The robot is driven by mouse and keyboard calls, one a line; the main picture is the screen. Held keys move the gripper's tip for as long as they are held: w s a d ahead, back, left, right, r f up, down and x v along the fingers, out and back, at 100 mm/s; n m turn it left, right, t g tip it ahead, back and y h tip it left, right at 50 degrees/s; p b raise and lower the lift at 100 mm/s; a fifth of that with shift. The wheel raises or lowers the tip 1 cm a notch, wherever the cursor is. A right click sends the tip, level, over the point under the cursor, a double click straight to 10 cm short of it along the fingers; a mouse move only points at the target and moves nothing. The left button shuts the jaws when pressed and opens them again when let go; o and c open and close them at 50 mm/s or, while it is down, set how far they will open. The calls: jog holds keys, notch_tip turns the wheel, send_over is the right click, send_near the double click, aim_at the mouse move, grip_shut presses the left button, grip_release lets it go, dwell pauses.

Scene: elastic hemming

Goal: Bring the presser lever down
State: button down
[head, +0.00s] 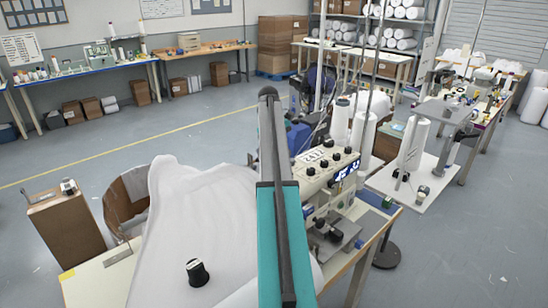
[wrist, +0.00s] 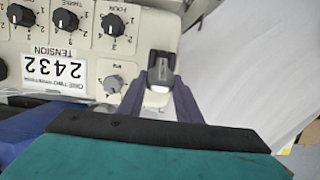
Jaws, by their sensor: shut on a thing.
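The sewing machine (head: 330,172) stands right of the middle in the head view, with its row of black dials and a display. In the wrist view its cream front panel (wrist: 84,62) shows dials and a plate reading 2432, upside down. The presser lever, a small dark piece with a pale shiny part (wrist: 161,62), stands at the panel's right end. My gripper (wrist: 162,80) has its two dark purple fingers on either side of it, shut on it. The lever's lower part is hidden between the fingers. My teal arm hides the gripper and lever in the head view.
White fabric (head: 185,215) covers much of the table left of my arm, with a black knob-like piece (head: 197,272) on it. Thread cones (head: 362,135) stand behind the machine.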

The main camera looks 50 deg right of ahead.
dwell(0.4)
jog(key=c, duration=1.4)
grip_release()
jog(key=shift+o, duration=0.6)
